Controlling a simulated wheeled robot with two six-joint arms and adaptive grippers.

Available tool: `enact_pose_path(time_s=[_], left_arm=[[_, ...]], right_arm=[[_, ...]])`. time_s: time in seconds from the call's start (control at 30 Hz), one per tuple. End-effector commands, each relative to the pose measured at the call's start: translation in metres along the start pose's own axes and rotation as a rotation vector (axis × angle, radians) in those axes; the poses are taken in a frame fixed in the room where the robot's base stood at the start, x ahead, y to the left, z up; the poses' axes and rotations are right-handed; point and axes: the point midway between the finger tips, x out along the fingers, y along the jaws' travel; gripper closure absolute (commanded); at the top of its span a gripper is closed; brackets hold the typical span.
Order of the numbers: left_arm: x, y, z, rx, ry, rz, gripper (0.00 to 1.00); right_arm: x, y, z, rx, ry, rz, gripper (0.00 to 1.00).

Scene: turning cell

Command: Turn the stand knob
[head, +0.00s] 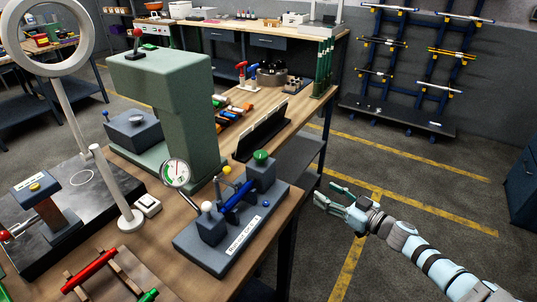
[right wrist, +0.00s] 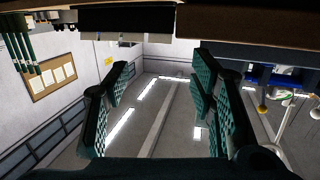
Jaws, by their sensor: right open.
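A dark fixture (head: 232,225) with a white label stands near the bench's right edge in the head view. It carries a green knob (head: 261,157), a small yellow knob (head: 227,170), a pale knob (head: 207,206) and a blue part between its blocks. A round dial gauge (head: 176,173) stands on its left side. I cannot tell which knob is the stand knob. My right gripper (head: 340,201) is open and empty, right of the fixture and clear of the bench edge. Its spread fingers show in the right wrist view (right wrist: 158,92). My left gripper is out of view.
A green press-like stand (head: 165,90) rises behind the fixture. A ring lamp (head: 47,25) and a black plate (head: 75,222) stand at left. Red and green handled tools lie on the wooden bench (head: 165,205) in front. Open floor (head: 400,205) lies right of the bench.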

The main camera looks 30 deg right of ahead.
Motion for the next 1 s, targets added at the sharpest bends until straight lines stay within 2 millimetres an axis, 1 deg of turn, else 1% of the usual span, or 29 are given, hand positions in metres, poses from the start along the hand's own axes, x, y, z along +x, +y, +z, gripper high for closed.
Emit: enact_pose_path(time_s=[0.03, 0.1, 0.13, 0.2, 0.27, 0.37, 0.6, 0.7, 0.83, 1.0], left_arm=[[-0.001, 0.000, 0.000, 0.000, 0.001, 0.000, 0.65], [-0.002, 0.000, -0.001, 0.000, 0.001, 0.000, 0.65], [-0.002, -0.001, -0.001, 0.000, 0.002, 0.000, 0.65], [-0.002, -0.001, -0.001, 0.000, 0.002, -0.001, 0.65], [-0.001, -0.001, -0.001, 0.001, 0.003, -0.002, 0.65], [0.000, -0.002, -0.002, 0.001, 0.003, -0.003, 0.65], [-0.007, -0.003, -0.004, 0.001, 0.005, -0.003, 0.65], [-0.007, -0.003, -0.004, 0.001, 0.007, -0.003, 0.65], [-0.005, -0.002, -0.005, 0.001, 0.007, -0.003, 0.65], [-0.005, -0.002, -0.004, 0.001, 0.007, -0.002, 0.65]], right_arm=[[0.006, -0.014, -0.046, -0.016, 0.052, -0.115, 0.49], [0.008, -0.038, -0.091, -0.020, 0.086, -0.259, 0.49], [0.007, -0.047, -0.102, -0.020, 0.090, -0.303, 0.49], [0.008, -0.059, -0.117, -0.018, 0.093, -0.365, 0.49], [0.012, -0.064, -0.120, -0.015, 0.094, -0.379, 0.49], [0.029, -0.070, -0.122, -0.013, 0.098, -0.376, 0.49], [0.093, -0.095, -0.129, -0.007, 0.098, -0.373, 0.49], [0.113, -0.102, -0.130, -0.008, 0.096, -0.373, 0.49], [0.131, -0.109, -0.130, -0.009, 0.094, -0.371, 0.49], [0.139, -0.112, -0.130, -0.011, 0.091, -0.371, 0.49]])
